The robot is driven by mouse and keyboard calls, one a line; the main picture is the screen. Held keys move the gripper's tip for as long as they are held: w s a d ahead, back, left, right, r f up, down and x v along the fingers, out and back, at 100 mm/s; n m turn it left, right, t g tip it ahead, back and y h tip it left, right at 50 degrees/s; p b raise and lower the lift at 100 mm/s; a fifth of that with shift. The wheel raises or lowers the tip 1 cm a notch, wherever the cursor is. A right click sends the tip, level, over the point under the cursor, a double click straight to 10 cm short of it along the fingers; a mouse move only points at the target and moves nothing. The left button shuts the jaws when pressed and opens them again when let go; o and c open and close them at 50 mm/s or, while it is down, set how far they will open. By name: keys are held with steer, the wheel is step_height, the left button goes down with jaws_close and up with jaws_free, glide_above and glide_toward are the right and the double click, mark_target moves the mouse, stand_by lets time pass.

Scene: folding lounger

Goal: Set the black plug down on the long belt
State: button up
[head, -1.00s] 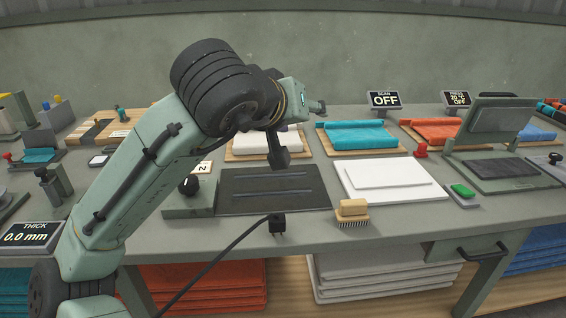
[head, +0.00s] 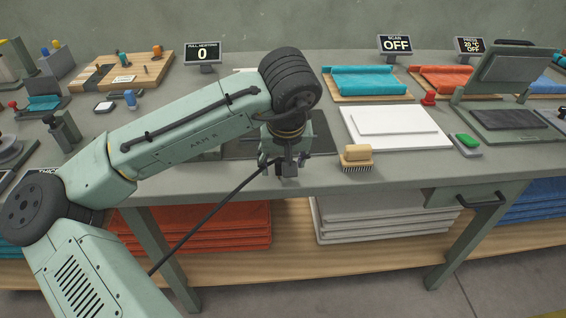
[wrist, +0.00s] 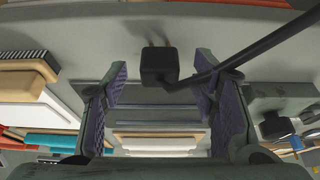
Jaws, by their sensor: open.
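The black plug (wrist: 160,65) lies at the front edge of the bench, its prongs pointing to the top of the wrist view. Its black cable (wrist: 245,55) runs off to the upper right there. In the head view the cable (head: 215,212) slants down to the lower left below the bench. My gripper (head: 284,163) is open and points down at the bench edge. In the wrist view its purple-padded fingers (wrist: 165,88) stand on either side of the plug, with gaps on both sides. I cannot make out a long belt for certain.
A dark plate (head: 238,146) with pale strips lies partly hidden behind my gripper. A wooden brush (head: 356,157) stands close to its right. A white slab (head: 395,127) lies behind the brush. A green-topped block (head: 467,141) is further right.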

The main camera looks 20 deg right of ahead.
steer(key=shift+x, duration=1.15)
jaws_close()
steer(key=shift+r, duration=0.2)
